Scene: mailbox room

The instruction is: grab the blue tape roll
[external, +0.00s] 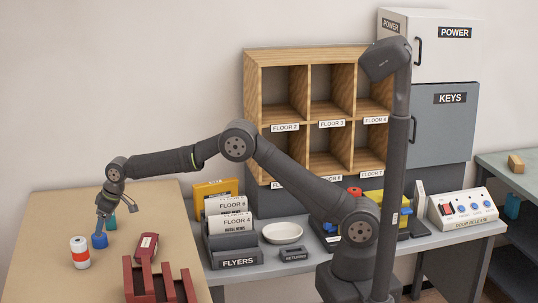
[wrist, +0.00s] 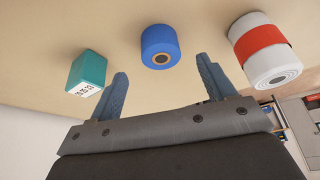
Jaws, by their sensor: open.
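The blue tape roll (external: 100,240) stands on the tan table (external: 50,225) at the left in the external view. In the wrist view the roll (wrist: 160,46) is near the top centre, with its brown-rimmed core hole facing the camera. My gripper (external: 103,222) is close to the roll in the external view, its tips partly hard to make out there. In the wrist view my gripper (wrist: 166,82) is open and empty. Its two fingers point toward the roll, which lies beyond the tips and between their lines. I see no contact in the wrist view.
A white roll with a red band (external: 80,252) stands left of the blue roll. A teal box (wrist: 88,72) is on its other side. A dark red stapler-like item (external: 147,246) and a dark red rack (external: 160,284) are nearby to the right. Bare table lies left.

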